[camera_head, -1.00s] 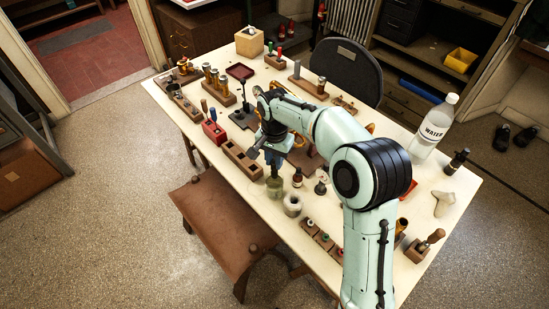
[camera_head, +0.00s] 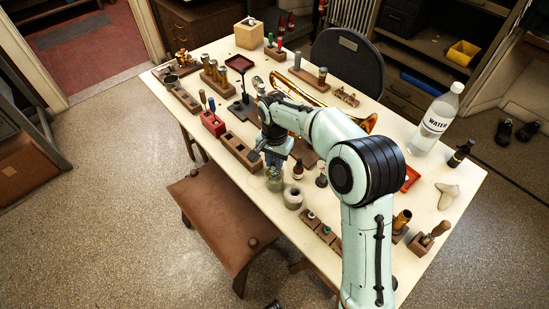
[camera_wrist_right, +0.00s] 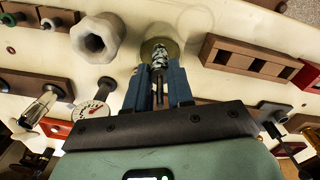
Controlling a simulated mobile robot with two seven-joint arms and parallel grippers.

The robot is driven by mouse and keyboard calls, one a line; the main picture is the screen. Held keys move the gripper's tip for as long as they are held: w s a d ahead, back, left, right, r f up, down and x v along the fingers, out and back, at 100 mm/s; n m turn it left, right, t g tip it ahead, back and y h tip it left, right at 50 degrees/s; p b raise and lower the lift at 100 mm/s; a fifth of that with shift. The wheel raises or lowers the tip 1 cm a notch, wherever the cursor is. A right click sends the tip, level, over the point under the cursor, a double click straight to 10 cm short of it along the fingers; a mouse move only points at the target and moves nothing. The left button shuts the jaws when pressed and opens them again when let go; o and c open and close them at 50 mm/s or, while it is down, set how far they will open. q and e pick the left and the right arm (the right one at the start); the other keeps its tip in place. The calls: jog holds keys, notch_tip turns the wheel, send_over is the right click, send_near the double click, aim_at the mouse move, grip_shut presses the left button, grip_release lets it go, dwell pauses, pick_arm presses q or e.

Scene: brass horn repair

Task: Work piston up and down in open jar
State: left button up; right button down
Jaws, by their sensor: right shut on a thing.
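My right gripper (camera_head: 277,156) points down at the front middle of the table, over a small glass jar (camera_head: 275,183). In the right wrist view the two blue fingers (camera_wrist_right: 160,78) are shut on a slim metallic piston (camera_wrist_right: 160,58). The piston's far end lies over or inside the round, greenish mouth of the jar (camera_wrist_right: 172,46); its exact depth is hard to tell. The fingers hide part of the piston. A brass horn (camera_head: 345,110) lies on the table behind my right arm, partly covered by it. My left gripper is not in view.
A pale hexagonal nut-like pot (camera_wrist_right: 97,36) stands beside the jar. A water bottle (camera_head: 436,120) stands at the table's right.

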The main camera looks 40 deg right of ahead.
jog(key=shift+f+b, duration=0.9)
jog(key=shift+f, duration=0.95)
jog(key=shift+r+p, duration=1.55)
jog(key=shift+r, duration=0.3)
jog(key=shift+f, duration=0.1)
jog(key=shift+f+b, duration=1)
jog(key=shift+f, duration=0.8)
jog(key=shift+r+p, duration=1.5)
jog(key=shift+r, duration=0.4)
jog(key=shift+f, duration=0.15)
